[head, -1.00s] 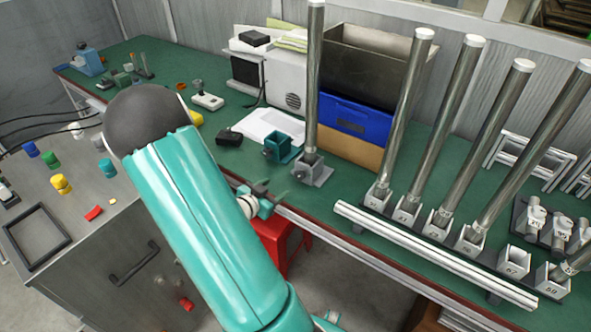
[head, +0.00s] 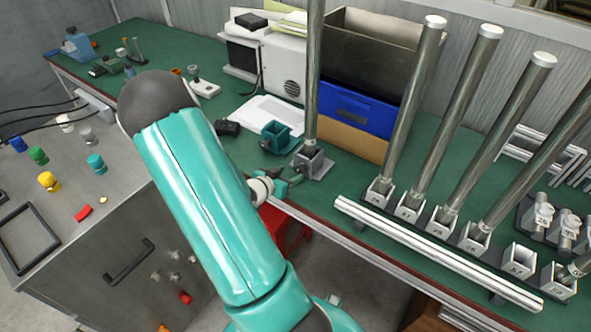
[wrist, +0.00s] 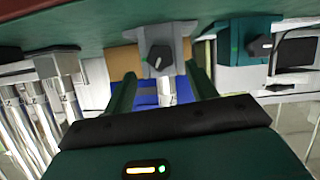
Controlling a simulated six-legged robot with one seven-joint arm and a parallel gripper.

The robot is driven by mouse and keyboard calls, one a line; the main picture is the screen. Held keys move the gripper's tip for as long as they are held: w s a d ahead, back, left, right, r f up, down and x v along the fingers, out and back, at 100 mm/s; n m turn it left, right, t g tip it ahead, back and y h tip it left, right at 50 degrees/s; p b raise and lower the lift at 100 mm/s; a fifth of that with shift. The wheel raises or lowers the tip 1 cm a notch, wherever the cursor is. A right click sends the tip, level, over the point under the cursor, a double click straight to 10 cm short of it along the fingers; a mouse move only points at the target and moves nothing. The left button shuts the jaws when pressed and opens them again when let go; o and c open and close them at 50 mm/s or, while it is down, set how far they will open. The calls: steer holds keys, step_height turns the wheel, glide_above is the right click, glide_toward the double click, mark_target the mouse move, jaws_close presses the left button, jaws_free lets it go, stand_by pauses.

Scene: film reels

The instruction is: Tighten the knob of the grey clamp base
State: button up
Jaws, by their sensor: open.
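The grey clamp base (head: 318,168) stands near the front edge of the green bench, with a tall metal pole (head: 313,80) upright in it. In the wrist view, which looks upside down, the grey clamp base (wrist: 178,40) shows its dark knob (wrist: 160,58) facing me. My gripper (wrist: 160,75) is open, its two green fingers on either side of the knob in the picture. I see no contact, and the remaining gap is hard to judge. In the head view my gripper (head: 288,181) is just in front of the clamp base, partly behind my arm.
A teal clamp base (head: 282,138) with its own knob stands beside the grey one, to its left in the head view. A white rail (head: 430,250) and several poles in numbered holders stand to the right. A blue bin (head: 352,118) is behind. A red stool (head: 285,228) is below the edge.

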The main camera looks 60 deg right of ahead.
mark_target(298, 171)
steer(key=x, duration=0.4)
steer(key=shift+d+f, duration=0.1)
steer(key=shift+d, duration=0.25)
steer(key=c, duration=1)
steer(key=m+t, duration=0.1)
steer(key=m, duration=0.1)
steer(key=m+t, duration=0.1)
steer(key=shift+s+m+t, duration=0.3)
steer(key=shift+s+m, duration=0.05)
steer(key=shift+m, duration=0.05)
steer(key=m+t+h, duration=0.1)
steer(key=m, duration=0.1)
steer(key=m+t+h, duration=0.1)
steer(key=m, duration=0.1)
steer(key=shift+s+f+m+t, duration=0.1)
steer(key=shift+f+m+t, duration=0.1)
steer(key=shift+m+t, duration=0.15)
